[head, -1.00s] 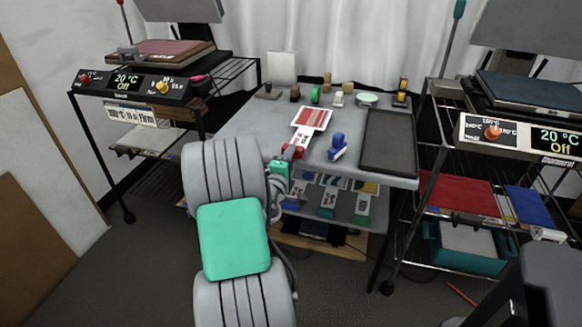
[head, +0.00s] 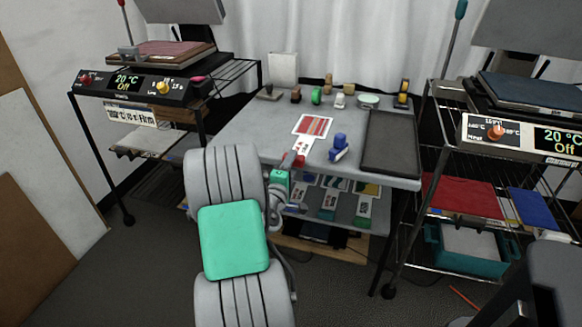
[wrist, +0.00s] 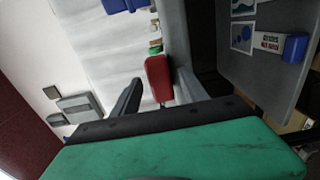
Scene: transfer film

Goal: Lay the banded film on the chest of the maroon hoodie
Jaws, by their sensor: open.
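The banded film (head: 313,125), red and white striped, shows near the front middle of the grey table in the head view. A white tag and a red grip piece (head: 299,161) extend from its near side. My gripper (head: 288,163) is at the table's front edge, by that red piece. In the wrist view the red piece (wrist: 158,78) lies between my parted fingers, with a clear gap on the left finger's side. The film sheet cannot be made out there. The maroon hoodie (head: 168,47) lies folded on the open left press.
A blue-handled piece (head: 338,148) and a dark tray (head: 390,140) are right of the film. Small coloured items line the table's back. Several other films with grips lie on the lower shelf (head: 330,205). A second press with dark blue cloth (head: 530,92) stands right.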

